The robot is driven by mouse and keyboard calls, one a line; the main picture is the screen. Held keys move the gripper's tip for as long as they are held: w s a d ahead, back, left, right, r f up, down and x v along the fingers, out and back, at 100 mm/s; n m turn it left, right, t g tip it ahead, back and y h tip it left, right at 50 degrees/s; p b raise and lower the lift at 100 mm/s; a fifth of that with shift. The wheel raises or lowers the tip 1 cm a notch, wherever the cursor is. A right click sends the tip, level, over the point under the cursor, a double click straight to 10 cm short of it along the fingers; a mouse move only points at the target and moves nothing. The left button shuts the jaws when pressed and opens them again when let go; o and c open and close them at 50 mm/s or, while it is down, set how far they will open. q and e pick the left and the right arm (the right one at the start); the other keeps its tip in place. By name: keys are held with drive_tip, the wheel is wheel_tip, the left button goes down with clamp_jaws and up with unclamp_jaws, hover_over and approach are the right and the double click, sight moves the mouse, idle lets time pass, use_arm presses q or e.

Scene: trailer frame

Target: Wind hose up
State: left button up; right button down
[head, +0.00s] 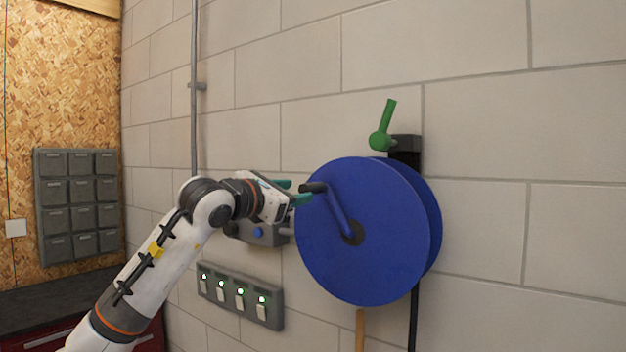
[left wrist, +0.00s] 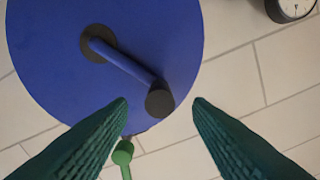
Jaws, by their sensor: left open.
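A blue hose reel (head: 372,250) is mounted on the block wall. Its blue crank arm (head: 338,212) runs from the hub up and left to a dark handle knob (head: 313,187). My left gripper (head: 296,192) is open beside the knob at the reel's upper left edge. In the left wrist view the knob (left wrist: 160,102) lies ahead of and between the open green fingers (left wrist: 160,104), and no finger appears to touch it. A green lever (head: 384,128) stands above the reel, and shows in the left wrist view (left wrist: 122,158). The hose's winding is hidden behind the disc. My right gripper is not in view.
A grey box with a blue button (head: 258,233) sits behind my left gripper. A switch panel (head: 240,296) with green lights is below. A vertical pipe (head: 194,110) runs up the wall. A gauge (left wrist: 292,8) shows at the wrist view's corner. Grey bins (head: 80,200) hang at left.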

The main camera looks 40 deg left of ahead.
sight(313, 189)
use_arm(q)
drive_tip(key=w+p, duration=0.1)
drive_tip(key=w, duration=0.1)
drive_tip(key=w+p, duration=0.1)
drive_tip(key=w, duration=0.1)
drive_tip(key=w+p, duration=0.1)
drive_tip(key=w, duration=0.1)
drive_tip(key=shift+a+r, duration=0.2)
drive_tip(key=shift+a, duration=0.1)
drive_tip(key=shift+w+f, duration=0.15)
drive_tip(key=shift+w, duration=0.45)
drive_tip(key=shift+a, duration=0.1)
clamp_jaws()
